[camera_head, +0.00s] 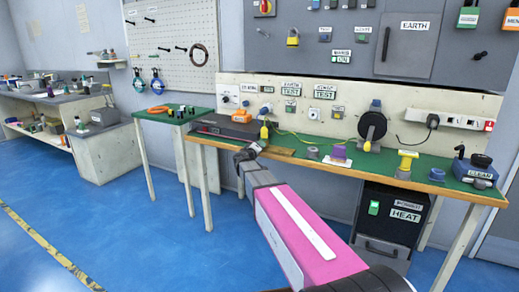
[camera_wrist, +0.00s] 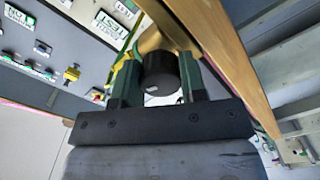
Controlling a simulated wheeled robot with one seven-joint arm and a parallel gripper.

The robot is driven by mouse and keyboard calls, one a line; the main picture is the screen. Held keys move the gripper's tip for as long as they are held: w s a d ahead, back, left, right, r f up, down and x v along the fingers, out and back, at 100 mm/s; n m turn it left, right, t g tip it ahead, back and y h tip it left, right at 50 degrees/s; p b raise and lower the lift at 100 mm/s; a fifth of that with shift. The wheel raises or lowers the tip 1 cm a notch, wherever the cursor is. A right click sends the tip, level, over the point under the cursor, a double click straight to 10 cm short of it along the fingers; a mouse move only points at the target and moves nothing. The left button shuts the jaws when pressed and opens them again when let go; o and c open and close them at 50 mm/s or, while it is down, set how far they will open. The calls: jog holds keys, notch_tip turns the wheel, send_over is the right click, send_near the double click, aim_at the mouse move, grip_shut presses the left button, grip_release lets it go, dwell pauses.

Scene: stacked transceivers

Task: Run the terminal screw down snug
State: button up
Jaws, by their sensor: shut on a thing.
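My gripper (camera_head: 247,152) is at the front edge of the green-topped workbench (camera_head: 385,168), near its left end. In the wrist view its two green fingers (camera_wrist: 158,66) are closed on either side of a black round-ended object (camera_wrist: 161,78). Only the blunt end of this object shows, so I cannot tell what kind of tool or part it is. A yellow piece with a grey top (camera_head: 264,133) stands just beyond the gripper in the head view. I cannot make out the terminal screw in either view; it is hidden or too small.
A dark flat unit (camera_head: 225,127) lies on the bench's left end. A black reel (camera_head: 372,126), a yellow spool-like piece (camera_head: 405,164) and a blue box (camera_head: 474,168) stand to the right. A black heater box (camera_head: 388,222) is below. Blue floor in front is clear.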

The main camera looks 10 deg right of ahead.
jog(key=shift+s+a+f+m, duration=0.1)
jog(key=shift+m, duration=5.1)
jog(key=shift+s+a+m, duration=0.1)
jog(key=shift+m, duration=5.1)
jog(key=o, duration=0.9)
jog(key=shift+w, duration=0.1)
jog(key=shift+o, duration=0.2)
jog(key=v, duration=1.1)
